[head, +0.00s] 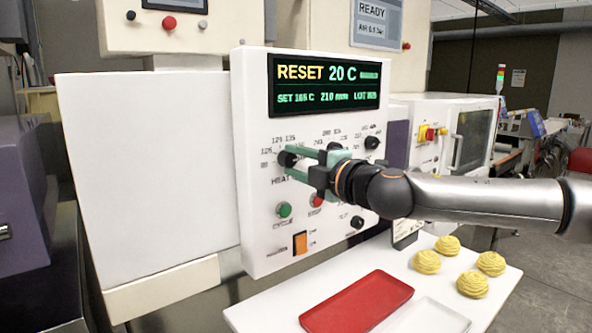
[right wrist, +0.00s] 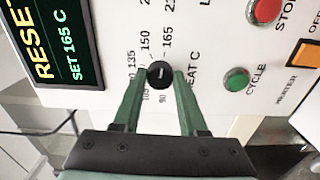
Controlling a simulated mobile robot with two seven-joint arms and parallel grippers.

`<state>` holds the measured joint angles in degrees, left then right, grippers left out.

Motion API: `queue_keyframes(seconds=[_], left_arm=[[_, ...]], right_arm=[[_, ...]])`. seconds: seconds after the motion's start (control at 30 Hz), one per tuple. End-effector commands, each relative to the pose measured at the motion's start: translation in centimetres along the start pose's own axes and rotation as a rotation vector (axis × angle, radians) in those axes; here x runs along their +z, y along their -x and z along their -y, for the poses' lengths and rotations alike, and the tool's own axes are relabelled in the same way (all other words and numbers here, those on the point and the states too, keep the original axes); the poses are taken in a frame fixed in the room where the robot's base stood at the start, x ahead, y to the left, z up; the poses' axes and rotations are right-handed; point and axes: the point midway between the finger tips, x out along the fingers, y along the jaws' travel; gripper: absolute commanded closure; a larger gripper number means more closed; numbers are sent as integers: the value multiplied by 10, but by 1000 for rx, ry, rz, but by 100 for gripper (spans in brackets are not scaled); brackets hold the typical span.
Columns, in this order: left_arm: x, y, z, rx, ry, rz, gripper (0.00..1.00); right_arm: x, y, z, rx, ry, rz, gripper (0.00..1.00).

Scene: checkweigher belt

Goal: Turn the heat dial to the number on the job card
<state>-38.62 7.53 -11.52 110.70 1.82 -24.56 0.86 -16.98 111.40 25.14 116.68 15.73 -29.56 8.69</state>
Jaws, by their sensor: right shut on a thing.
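The heat dial (head: 287,158) is a black round knob on the white control panel, with numbers around it and HEAT printed below. It also shows in the right wrist view (right wrist: 160,74), with a short pale mark on its face; which number the mark points at I cannot tell. My right gripper (head: 290,160) has its green fingers shut on the dial, one on each side. The display (head: 325,82) reads RESET, 20 C and SET 165 C. A small card on a stand (head: 407,232), perhaps the job card, is partly hidden by my right arm; its text is unreadable. My left gripper is out of view.
A green CYCLE button (head: 284,210), a red STOP button (head: 316,201) and an orange HEATER switch (head: 300,243) sit below the dial. Another black knob (head: 372,142) is to the right. A red tray (head: 357,302) and several yellow swirled pieces (head: 447,245) are on the white table.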

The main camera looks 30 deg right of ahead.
Motion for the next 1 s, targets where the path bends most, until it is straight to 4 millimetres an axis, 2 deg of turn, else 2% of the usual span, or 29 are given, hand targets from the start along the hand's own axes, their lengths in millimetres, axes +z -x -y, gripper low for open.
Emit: queue_keyframes(seconds=[0.23,0.7,0.73,1.0], left_arm=[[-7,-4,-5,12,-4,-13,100],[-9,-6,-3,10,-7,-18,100],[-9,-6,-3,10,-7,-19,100],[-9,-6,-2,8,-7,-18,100]], right_arm=[[0,0,1,-1,-71,-1,100],[0,0,0,-1,-86,-1,100],[0,0,0,-1,-86,-1,56],[0,0,0,0,-84,-1,28]])
